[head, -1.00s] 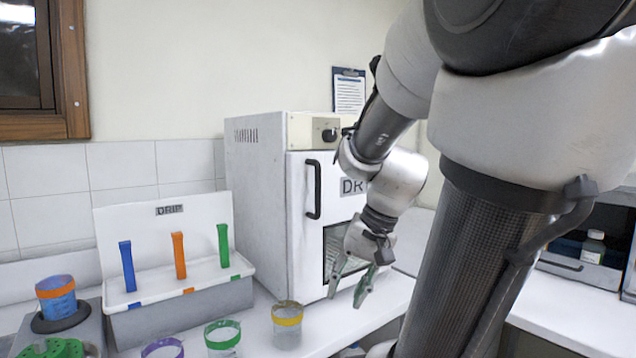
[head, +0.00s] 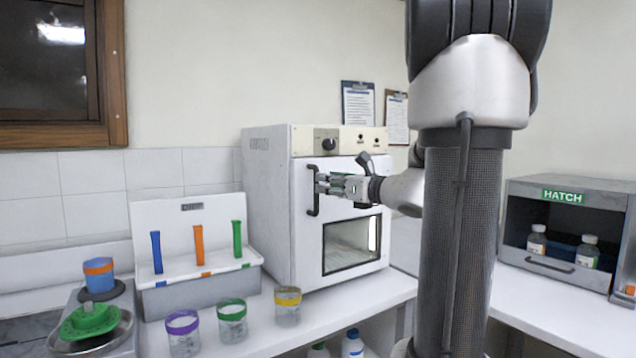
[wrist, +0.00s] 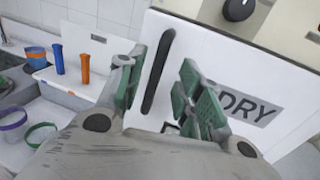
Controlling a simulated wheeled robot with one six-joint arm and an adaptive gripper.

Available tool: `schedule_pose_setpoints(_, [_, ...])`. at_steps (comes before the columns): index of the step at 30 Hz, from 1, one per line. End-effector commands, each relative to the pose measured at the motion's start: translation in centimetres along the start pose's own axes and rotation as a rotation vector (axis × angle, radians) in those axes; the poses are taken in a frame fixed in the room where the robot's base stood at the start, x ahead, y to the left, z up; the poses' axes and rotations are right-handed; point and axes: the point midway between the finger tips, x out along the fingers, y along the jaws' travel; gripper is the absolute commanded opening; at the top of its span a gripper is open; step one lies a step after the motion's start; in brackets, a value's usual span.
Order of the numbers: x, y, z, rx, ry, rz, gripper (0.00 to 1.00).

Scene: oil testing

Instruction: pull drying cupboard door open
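The drying cupboard (head: 268,217) is a white box on the bench with a dark window (head: 352,245) low in its door. The door looks shut. Its black vertical handle (head: 312,190) is on the door's left side. My gripper (head: 328,184) is at the handle, pointing at the door from the right. In the wrist view the green-padded fingers (wrist: 158,92) are spread apart. The black handle (wrist: 158,72) shows between them, apart from both pads.
A white drip rack (head: 195,290) with blue, orange and green strips stands left of the cupboard. Several colour-banded jars (head: 232,320) stand at the bench front. A hatch box (head: 567,232) with bottles is at the right. Clipboards (head: 358,102) hang behind.

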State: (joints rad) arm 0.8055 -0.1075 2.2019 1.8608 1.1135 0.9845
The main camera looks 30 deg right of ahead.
Motion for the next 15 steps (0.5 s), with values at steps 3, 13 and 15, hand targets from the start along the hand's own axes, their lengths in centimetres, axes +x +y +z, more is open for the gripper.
schedule_pose_setpoints(3, [2.2, 0.1, -0.1, -0.001, 0.001, 0.005, 0.35])
schedule_pose_setpoints(13, [5.3, 0.1, -0.1, -0.002, 0.001, 0.002, 0.35])
schedule_pose_setpoints(15, [5.3, 0.1, -0.1, -0.003, 0.001, 0.002, 0.35])
